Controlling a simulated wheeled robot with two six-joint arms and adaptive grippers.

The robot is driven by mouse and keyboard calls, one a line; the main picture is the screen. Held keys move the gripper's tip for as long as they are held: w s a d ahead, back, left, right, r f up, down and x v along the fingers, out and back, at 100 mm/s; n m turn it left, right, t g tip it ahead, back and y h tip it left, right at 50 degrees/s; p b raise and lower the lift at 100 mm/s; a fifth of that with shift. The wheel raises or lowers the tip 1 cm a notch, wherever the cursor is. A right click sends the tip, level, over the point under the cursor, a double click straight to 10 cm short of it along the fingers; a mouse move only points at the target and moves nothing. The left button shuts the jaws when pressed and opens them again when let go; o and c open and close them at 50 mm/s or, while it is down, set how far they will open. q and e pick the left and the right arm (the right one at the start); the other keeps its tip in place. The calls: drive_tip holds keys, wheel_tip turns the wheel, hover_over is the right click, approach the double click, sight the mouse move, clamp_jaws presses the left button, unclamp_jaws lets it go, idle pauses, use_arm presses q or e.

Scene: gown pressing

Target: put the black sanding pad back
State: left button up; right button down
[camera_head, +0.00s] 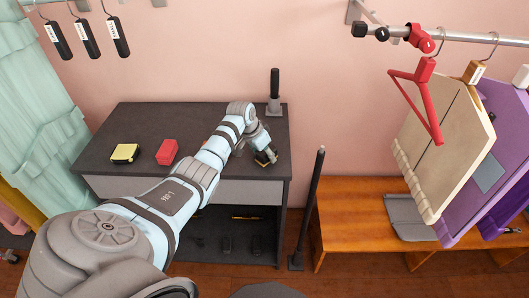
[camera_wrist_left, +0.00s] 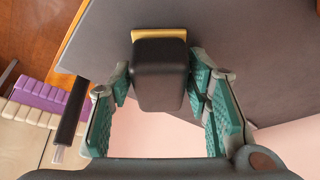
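The black sanding pad (camera_wrist_left: 160,75) has a black body and a yellowish face at one end. In the left wrist view it sits between the teal-lined fingers of my left gripper (camera_wrist_left: 160,85). The fingers press in close along both its sides, and the gripper looks shut on it. In the head view my left gripper (camera_head: 262,150) is low over the right part of the dark worktop (camera_head: 140,118), and the pad's yellowish edge (camera_head: 265,158) shows under it. I cannot tell whether the pad touches the worktop. My right gripper is not in view.
A yellow pad (camera_head: 125,153) and a red pad (camera_head: 166,152) lie on the worktop's left part. A black upright tool (camera_head: 274,95) stands at its back right corner. A dark post (camera_head: 308,205) and a wooden bench (camera_head: 350,215) are to the right. Gowns hang on both sides.

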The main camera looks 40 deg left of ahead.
use_arm(q)
drive_tip(key=shift+o, duration=0.5)
drive_tip(key=shift+w, duration=0.1)
drive_tip(key=shift+r, duration=0.4)
drive_tip(key=p+v, duration=0.3)
drive_tip(key=v, duration=0.9)
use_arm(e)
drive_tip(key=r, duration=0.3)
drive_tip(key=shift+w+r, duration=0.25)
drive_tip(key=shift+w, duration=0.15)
